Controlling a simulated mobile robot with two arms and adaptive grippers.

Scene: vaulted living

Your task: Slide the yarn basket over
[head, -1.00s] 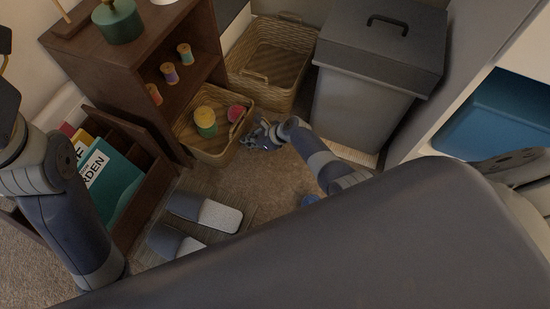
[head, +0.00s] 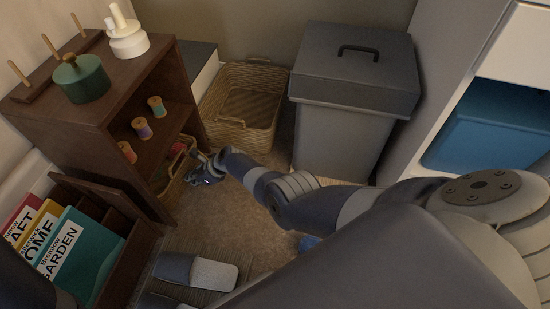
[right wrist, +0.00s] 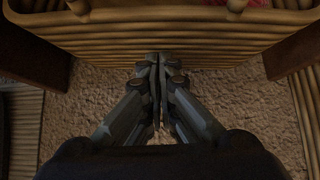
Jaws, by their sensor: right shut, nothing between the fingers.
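The yarn basket (head: 176,174) is a small wicker basket in the lower bay of the dark wooden shelf unit (head: 97,138). A bit of red yarn (head: 178,150) shows inside; the shelf side hides much of the rest. My right gripper (head: 196,177) is shut and empty, low at the basket's outer side. In the right wrist view, the basket (right wrist: 190,38) spans the top between two dark wood edges. The shut fingertips (right wrist: 158,60) point at its near wall; I cannot tell whether they touch. My left gripper is out of view.
A larger wicker basket (head: 242,100) stands behind, beside a grey lidded bin (head: 345,125). Slippers (head: 195,270) lie on the floor in front. A low rack with books (head: 82,252) is at left. Bare carpet (head: 225,215) lies around my right gripper.

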